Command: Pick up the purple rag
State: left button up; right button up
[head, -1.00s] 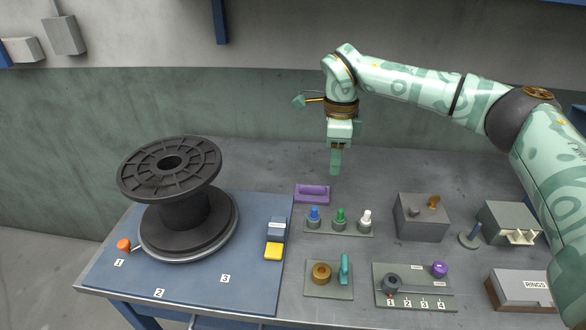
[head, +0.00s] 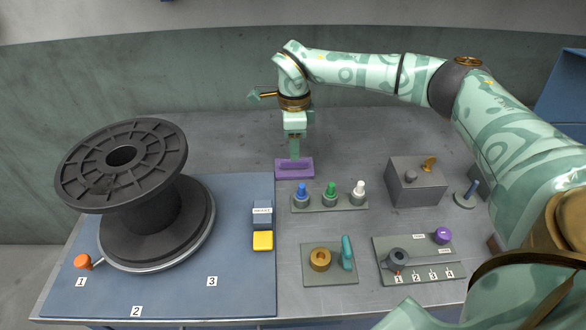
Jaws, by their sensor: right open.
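The purple rag (head: 304,170) lies near the back of the grey table, just right of the blue mat, in the head view. It looks like a flat purple piece with a raised strip on top. My right gripper (head: 294,156) points straight down over the middle of the rag. It is open, with its tips at or just above the raised strip. One finger hides the other, and I cannot tell whether they touch the rag. My left gripper is not in view.
A large black spool (head: 140,215) stands on the blue mat (head: 240,290) at left. A plate of blue, green and white-topped pegs (head: 330,196) sits close in front of the rag. A grey box (head: 418,185) stands to the right. The table behind the rag is clear.

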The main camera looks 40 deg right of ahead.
notch_tip(320, 180, down, 5)
jog(key=shift+f+b, duration=0.2)
jog(key=shift+b, duration=0.85)
jog(key=shift+s+r, duration=0.1)
jog(key=shift+r, duration=0.05)
grip_shut()
jog(key=shift+r, duration=0.35)
notch_tip(320, 180, up, 3)
jog(key=shift+f+p, duration=0.2)
jog(key=shift+p, duration=0.7)
jog(key=s+a+r+p, duration=0.4)
jog(key=s+a+r, duration=0.3)
jog(key=a, duration=0.5)
notch_tip(320, 180, up, 3)
jog(key=shift+s+f, duration=0.15)
